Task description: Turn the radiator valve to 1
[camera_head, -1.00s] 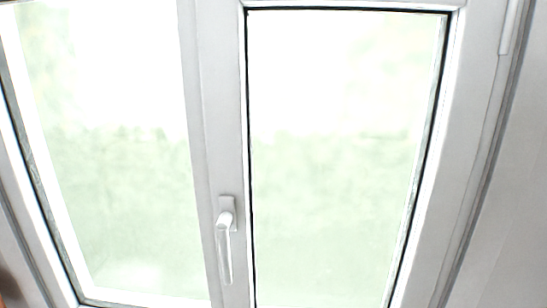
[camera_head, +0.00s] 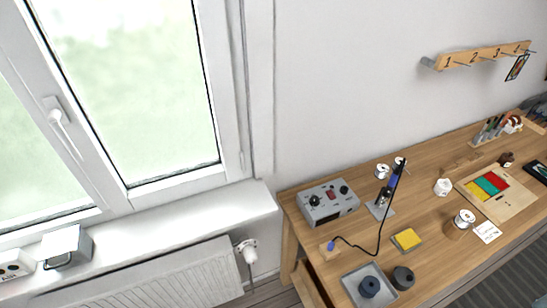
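A white radiator (camera_head: 165,278) is below the window sill at the bottom left. Its white valve (camera_head: 249,254) sticks out at the radiator's upper right end, close to the left side of the wooden workbench. The number set on the valve is too small to read. Neither of my grippers is in view.
The workbench (camera_head: 440,175) on the right holds a grey soldering station (camera_head: 328,203), a soldering iron in a stand (camera_head: 382,205), a yellow sponge (camera_head: 406,239) and a grey tray (camera_head: 366,286). A metal box (camera_head: 66,247) stands on the white sill (camera_head: 190,222). A narrow floor gap lies between radiator and bench.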

